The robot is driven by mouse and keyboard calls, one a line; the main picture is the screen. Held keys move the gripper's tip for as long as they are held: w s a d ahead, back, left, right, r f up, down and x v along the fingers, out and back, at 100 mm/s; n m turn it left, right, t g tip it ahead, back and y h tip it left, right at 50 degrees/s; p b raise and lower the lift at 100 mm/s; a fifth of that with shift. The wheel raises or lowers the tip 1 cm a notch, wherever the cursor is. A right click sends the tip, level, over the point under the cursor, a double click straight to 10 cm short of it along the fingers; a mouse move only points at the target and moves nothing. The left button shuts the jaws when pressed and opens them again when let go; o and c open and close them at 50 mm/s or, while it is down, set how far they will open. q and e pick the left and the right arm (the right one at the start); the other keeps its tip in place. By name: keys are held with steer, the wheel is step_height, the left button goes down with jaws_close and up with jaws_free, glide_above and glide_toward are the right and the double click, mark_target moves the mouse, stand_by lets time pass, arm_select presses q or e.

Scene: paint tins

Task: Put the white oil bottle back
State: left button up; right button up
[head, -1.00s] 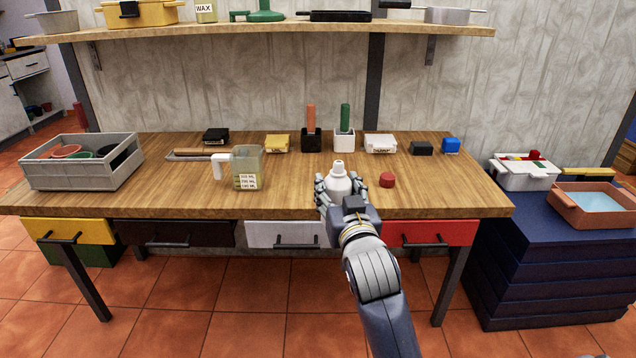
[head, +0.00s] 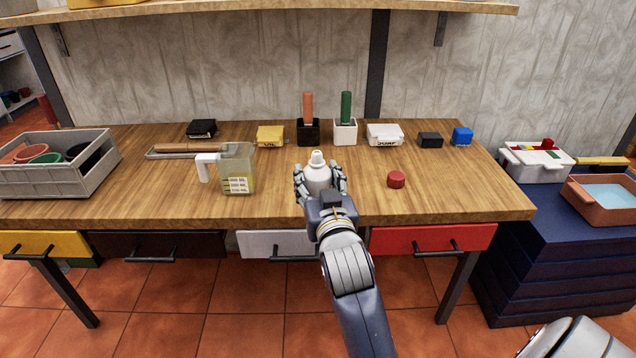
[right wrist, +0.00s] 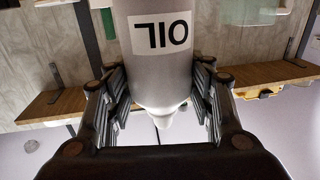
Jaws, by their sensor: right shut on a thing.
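The white oil bottle (head: 318,178) is upright in the head view, with its nozzle at the top, near the table's front edge. My right gripper (head: 320,186) is shut on it, with fingers on both sides of its body. In the right wrist view the bottle (right wrist: 158,75) shows upside down, with a label reading OIL, between the fingers of the gripper (right wrist: 160,105). The fingers hide its lower part in the head view, so I cannot tell whether its base touches the wooden table (head: 290,205). My left gripper is not in view.
A red cap (head: 396,180) lies right of the bottle. A measuring jug (head: 238,165) stands to its left. Behind are a yellow box (head: 270,137), a black holder (head: 308,132), a white holder (head: 345,132) and a white soap box (head: 385,135). A grey crate (head: 90,175) stands far left.

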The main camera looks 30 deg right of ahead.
steer(key=w+d+f, duration=0.1)
steer(key=w+d, duration=0.2)
steer(key=w, duration=0.1)
steer(key=w+d+f+b, duration=0.1)
steer(key=w+d+f, duration=0.1)
steer(key=w, duration=0.3)
steer(key=w+d+f, duration=0.1)
steer(key=w+d, duration=0.3)
steer(key=shift+w+d+f, duration=0.1)
steer(key=shift+w+f, duration=0.05)
steer(key=shift+w, duration=0.05)
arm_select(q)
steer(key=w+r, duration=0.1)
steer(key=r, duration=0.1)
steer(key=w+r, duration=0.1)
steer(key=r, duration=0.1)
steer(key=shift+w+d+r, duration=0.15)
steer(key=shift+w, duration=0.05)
arm_select(e)
steer(key=shift+f, duration=0.25)
steer(key=shift+f, duration=0.1)
steer(key=o, duration=0.7)
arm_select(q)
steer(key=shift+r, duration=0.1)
arm_select(e)
steer(key=shift+o, duration=0.2)
arm_select(q)
steer(key=shift+b, duration=0.35)
